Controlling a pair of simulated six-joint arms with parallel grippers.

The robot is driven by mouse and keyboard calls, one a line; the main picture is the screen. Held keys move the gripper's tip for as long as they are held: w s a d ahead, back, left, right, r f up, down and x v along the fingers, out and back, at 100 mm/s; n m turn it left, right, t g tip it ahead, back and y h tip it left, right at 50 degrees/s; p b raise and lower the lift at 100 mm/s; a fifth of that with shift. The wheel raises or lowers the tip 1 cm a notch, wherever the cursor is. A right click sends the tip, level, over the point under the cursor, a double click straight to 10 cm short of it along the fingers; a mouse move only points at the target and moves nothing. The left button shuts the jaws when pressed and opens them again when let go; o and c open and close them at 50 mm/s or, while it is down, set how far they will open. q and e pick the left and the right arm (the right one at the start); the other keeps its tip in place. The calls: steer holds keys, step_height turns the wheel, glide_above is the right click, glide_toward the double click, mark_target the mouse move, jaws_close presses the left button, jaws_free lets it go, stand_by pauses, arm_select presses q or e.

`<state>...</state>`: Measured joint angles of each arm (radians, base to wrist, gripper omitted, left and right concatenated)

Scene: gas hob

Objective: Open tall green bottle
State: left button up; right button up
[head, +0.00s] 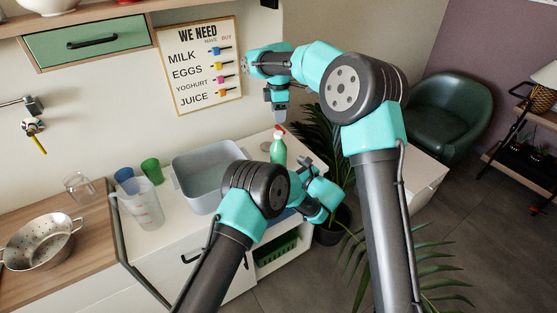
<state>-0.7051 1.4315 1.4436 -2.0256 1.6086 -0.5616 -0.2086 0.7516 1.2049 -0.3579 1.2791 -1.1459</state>
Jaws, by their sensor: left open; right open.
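The tall green bottle (278,153) stands upright on the right part of the white counter, with a red and white top (279,132). My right gripper (280,108) is above the bottle, pointing down, open and apart from the top. My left gripper (307,168) is low, just right of the bottle, open; its fingers are small in view and partly unclear. No contact with the bottle shows. The bottle's base is partly hidden behind my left arm.
A grey basin (207,168) is left of the bottle. A clear jug (142,203), green cup (150,169), blue cup (124,175), glass (80,187) and metal colander (41,242) stand further left. A potted plant (330,223) and green armchair (452,112) are at right.

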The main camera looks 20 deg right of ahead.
mark_target(278, 157)
arm_select(q)
steer(key=x, duration=0.8)
